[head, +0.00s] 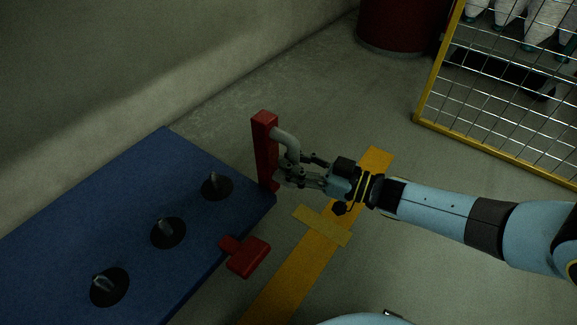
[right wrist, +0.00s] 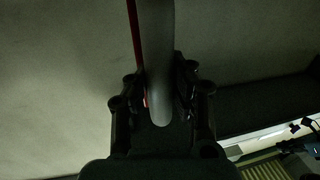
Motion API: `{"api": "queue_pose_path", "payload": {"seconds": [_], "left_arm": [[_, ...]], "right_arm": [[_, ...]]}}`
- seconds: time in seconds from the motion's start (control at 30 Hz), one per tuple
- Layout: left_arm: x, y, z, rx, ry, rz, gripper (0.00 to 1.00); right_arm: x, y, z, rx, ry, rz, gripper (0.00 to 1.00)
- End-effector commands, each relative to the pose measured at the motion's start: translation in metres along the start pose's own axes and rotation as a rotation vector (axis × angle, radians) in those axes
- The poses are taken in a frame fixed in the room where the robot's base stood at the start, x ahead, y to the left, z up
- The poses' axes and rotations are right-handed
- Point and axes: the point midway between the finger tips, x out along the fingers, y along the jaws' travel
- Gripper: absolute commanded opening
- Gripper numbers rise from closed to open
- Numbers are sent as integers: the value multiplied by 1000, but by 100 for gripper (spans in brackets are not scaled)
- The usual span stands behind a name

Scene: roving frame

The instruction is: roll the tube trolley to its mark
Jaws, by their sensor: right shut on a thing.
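The tube trolley (head: 120,215) is a blue flat-topped body at the left of the head view, with several dark round holes holding tubes (head: 168,229). My right gripper (head: 290,172) is shut on this handle. In the right wrist view the grey handle (right wrist: 160,70) runs between the two dark fingers (right wrist: 160,105). A yellow-orange floor strip (head: 290,275) with a short paler cross bar (head: 322,226) lies right of the trolley. My left gripper is not in view.
A red block-shaped pedal (head: 248,257) sticks out from the trolley's right side. A pale wall (head: 120,70) runs along the trolley's far side. A dark red drum (head: 400,25) and a yellow-framed wire mesh panel (head: 500,90) stand at the back right. Grey floor between them is clear.

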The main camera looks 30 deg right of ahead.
Motion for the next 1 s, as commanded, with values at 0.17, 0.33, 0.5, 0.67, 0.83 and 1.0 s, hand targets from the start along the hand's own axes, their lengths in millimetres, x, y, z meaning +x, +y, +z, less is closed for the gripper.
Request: {"api": "queue_pose_path", "payload": {"seconds": [0.17,0.33,0.5,0.67,0.83,1.0], "left_arm": [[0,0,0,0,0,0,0],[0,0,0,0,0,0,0],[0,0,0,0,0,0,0],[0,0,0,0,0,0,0],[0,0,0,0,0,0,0],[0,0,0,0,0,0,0]], "right_arm": [[-5,11,3,1,-10,2,0],[-7,20,3,2,-9,3,0],[-9,29,3,1,-10,2,0],[-10,38,3,1,-10,3,0],[-12,45,3,1,-9,2,0],[-13,46,3,2,-9,2,0]]}}
